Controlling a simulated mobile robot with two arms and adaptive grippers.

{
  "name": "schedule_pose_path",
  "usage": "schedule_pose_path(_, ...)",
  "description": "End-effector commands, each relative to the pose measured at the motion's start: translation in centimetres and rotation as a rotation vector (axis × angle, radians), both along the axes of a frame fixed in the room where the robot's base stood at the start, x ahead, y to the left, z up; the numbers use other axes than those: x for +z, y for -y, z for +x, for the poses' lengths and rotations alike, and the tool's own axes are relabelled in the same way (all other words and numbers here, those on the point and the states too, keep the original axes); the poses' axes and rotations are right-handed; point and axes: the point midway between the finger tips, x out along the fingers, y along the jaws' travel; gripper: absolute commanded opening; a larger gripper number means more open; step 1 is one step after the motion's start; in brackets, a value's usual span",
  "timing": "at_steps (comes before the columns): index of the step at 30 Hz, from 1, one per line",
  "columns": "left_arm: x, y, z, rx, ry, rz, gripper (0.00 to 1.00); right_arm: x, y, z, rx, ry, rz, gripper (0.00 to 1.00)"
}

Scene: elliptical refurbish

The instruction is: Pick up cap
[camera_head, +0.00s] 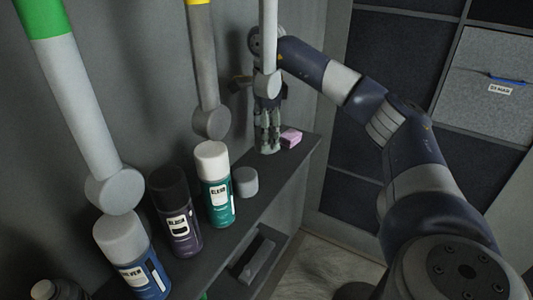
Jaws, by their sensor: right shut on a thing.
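A short light-grey cap (245,181) sits on the dark shelf (262,222), just right of the teal spray can. My right gripper (268,148) points down at the far end of the shelf, behind and to the right of this cap and apart from it. Its fingers are close together on something I cannot make out. A pale rod hides part of the wrist. My left gripper is not in view.
A teal can (217,190) with a white cap, a dark can (178,215) and a blue can (135,262) line the shelf. A pink block (291,138) lies beside my right gripper. Rods with round ends, including a green-topped one (75,100), hang above.

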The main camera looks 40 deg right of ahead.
Motion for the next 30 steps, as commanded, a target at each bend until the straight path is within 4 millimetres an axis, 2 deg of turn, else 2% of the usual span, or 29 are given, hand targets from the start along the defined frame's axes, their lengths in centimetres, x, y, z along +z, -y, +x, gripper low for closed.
schedule_pose_path(1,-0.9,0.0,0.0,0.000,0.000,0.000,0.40,-0.7,0.6,-1.2,-0.004,-0.003,-0.003,0.43)
schedule_pose_path(5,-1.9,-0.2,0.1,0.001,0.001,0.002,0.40,-0.8,1.4,-3.9,-0.004,-0.002,-0.003,0.43)
schedule_pose_path(12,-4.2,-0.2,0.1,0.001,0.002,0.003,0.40,-0.8,3.0,-9.7,-0.005,-0.003,-0.003,0.43)
schedule_pose_path(18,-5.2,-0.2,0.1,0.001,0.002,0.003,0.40,-0.6,4.2,-14.0,-0.005,-0.002,-0.004,0.43)
schedule_pose_path(24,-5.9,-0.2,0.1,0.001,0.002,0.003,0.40,-0.5,5.0,-17.0,-0.003,-0.004,-0.003,0.43)
schedule_pose_path(30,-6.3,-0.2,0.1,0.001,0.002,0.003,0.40,-0.4,5.4,-18.4,-0.002,-0.003,-0.001,0.43)
